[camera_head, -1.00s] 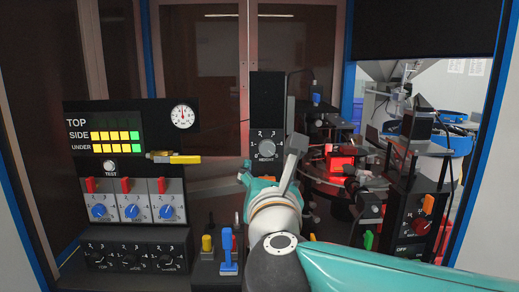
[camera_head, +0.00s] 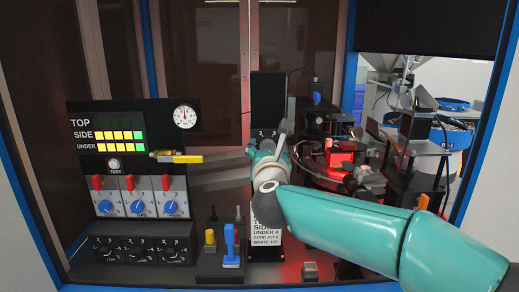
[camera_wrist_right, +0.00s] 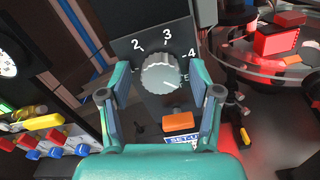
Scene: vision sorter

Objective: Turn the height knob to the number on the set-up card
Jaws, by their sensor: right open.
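The grey, ribbed height knob (camera_wrist_right: 160,74) sits on a dark panel with white numbers around it in the right wrist view. A pale mark on it appears to point low right, near the 5. My right gripper (camera_head: 268,142) is open in front of the panel. In the wrist view its fingers stand on either side of the knob; contact is unclear. My left gripper is not in view.
A control board (camera_head: 132,140) with lit bars, blue knobs (camera_head: 136,208) and red switches stands at left. A blue lever (camera_head: 230,242) stands below. A turntable with a red-lit block (camera_head: 340,156) is at right.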

